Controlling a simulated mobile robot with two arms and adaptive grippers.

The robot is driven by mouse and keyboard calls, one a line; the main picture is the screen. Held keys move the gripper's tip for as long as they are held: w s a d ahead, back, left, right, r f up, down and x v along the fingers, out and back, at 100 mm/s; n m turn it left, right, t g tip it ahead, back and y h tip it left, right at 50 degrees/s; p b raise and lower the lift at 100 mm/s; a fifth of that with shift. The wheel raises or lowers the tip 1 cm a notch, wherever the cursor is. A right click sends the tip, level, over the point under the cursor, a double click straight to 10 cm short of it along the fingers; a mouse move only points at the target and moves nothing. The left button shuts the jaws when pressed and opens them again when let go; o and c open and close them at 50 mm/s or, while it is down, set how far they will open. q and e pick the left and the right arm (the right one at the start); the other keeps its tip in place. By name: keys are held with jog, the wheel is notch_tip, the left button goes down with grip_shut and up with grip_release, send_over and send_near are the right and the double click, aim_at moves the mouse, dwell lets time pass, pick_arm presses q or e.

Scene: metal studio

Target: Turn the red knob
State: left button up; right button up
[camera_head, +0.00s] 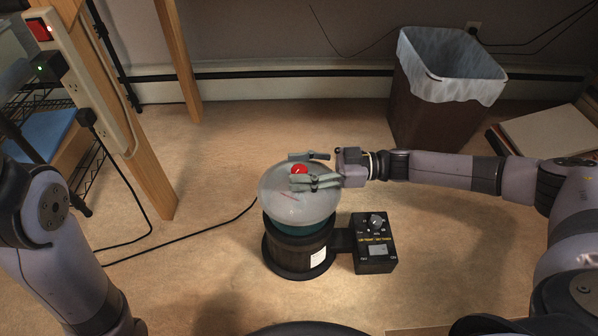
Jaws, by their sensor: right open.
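The red knob (299,169) is a small round red piece on top of a whitish translucent domed lid (284,207). The lid covers a dark pot-like appliance (293,252) that stands on the floor. My right gripper (300,170) reaches in from the right, level, with one finger behind the red knob and the other in front of it. It is open, and the knob shows between the fingers. I cannot tell whether a finger touches the knob. My left arm (62,255) is at the left edge; its gripper is out of the picture.
A black control box (374,243) with a grey dial is joined to the appliance's right side. A dark cable (190,235) runs left across the floor. A lined waste bin (440,100) stands at the back right. A wooden post (150,180) and power strip are left.

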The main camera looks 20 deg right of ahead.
jog(key=shift+a, duration=0.25)
grip_shut()
dwell(0.5)
